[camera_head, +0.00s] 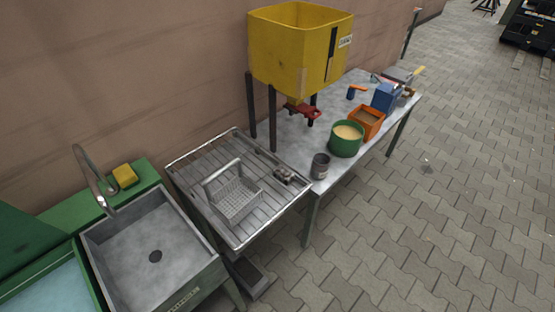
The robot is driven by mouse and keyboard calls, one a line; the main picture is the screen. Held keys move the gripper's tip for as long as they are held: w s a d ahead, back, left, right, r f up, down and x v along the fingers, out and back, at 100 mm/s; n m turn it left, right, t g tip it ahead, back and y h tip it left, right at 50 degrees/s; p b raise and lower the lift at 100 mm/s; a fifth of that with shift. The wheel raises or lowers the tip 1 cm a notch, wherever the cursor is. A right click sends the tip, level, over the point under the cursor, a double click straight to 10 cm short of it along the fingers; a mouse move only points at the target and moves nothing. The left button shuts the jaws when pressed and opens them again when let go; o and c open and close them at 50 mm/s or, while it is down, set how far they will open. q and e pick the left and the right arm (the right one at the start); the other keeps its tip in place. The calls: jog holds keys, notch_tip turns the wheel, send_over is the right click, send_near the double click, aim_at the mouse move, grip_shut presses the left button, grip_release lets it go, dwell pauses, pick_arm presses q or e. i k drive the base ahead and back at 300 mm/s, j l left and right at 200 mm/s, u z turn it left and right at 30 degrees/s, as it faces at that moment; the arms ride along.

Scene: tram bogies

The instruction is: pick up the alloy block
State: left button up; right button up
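A small grey metallic piece (285,175) lies at the right edge of the slatted metal rack (203,149), beside a wire basket. It may be the alloy block, but it is too small to tell for sure. Neither of my grippers shows in the head view, and no gripper is near this piece.
The wire basket (236,198) with a raised handle stands on the rack. A steel sink (155,238) with a tap (96,180) is at left. A metal table (291,151) at right holds a grey can (320,166), a green pot (346,139), an orange bin (367,122) and a yellow hopper (290,50).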

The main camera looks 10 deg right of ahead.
aim_at(286, 177)
jog(key=i+l+u, duration=0.25)
jog(key=l, duration=0.25)
jog(key=i+l+u, duration=0.1)
jog(key=l+u, duration=0.2)
jog(key=l, duration=0.2)
jog(key=i+l+u, duration=0.1)
jog(key=l+u, duration=0.15)
jog(key=l, duration=0.35)
jog(key=l+u, duration=0.25)
jog(key=l, duration=0.3)
